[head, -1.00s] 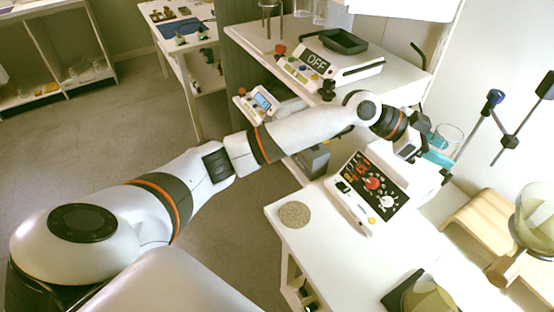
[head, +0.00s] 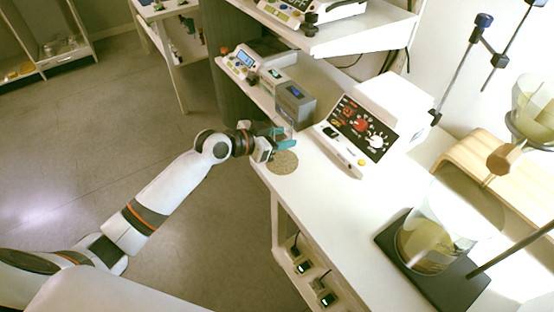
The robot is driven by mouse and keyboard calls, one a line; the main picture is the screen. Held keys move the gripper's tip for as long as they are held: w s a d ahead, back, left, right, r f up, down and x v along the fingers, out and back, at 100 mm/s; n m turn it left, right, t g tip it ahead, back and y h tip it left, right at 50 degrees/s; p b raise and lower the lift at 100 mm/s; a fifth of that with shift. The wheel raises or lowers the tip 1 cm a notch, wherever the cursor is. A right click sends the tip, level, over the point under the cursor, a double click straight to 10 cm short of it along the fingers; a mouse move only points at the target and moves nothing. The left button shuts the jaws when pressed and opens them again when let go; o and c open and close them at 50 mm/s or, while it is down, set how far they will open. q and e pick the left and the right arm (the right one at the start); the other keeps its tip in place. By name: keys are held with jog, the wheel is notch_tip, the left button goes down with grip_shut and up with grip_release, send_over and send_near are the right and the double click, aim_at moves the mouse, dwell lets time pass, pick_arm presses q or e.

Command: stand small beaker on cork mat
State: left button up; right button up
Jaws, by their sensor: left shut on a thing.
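The round speckled cork mat (head: 284,164) lies near the left edge of the white bench. My left gripper (head: 283,143) is shut on the small beaker (head: 289,132), a clear glass that shows only faintly between the teal fingertips. In the picture the gripper and beaker are at the mat's upper edge, and the gripper covers part of the mat. I cannot tell whether the beaker's base touches the mat. My right gripper is not in view.
A white device with a black dial panel (head: 358,128) stands right of the mat. Grey boxes (head: 295,105) stand just behind it. A large beaker (head: 436,235) sits on a dark plate at the front right. The bench between is clear.

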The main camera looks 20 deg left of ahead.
aim_at(281, 161)
pick_arm(q)
notch_tip(281, 161, down, 7)
jog(key=shift+r+b, duration=0.15)
jog(key=shift+b, duration=0.25)
jog(key=shift+f, duration=0.2)
jog(key=o, duration=1)
jog(key=shift+r, duration=0.1)
jog(key=shift+r, duration=0.25)
jog(key=v, duration=1.2)
